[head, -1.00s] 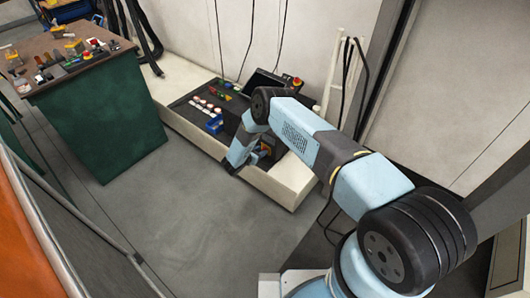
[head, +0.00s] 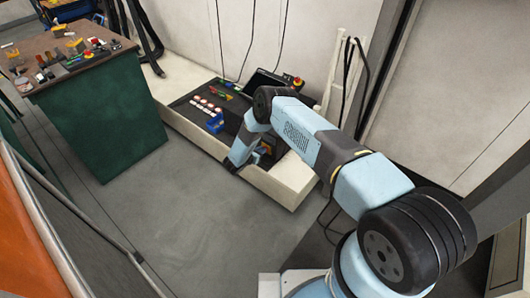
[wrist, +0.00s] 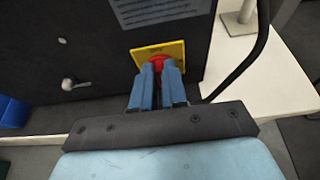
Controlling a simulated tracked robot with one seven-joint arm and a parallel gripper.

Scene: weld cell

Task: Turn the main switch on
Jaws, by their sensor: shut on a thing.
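The main switch is a red knob (wrist: 157,61) on a square yellow plate (wrist: 142,54), fixed to a dark panel (wrist: 100,70) in the wrist view. My gripper (wrist: 158,72) is shut on the red knob, with its blue fingers on either side of it. The fingers hide most of the knob, so its turn angle is hard to tell.
A small grey lever (wrist: 70,84) stands left of the switch. A black cable (wrist: 245,60) curves at its right. A green-sided table (head: 105,130) stands left; floor between is clear.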

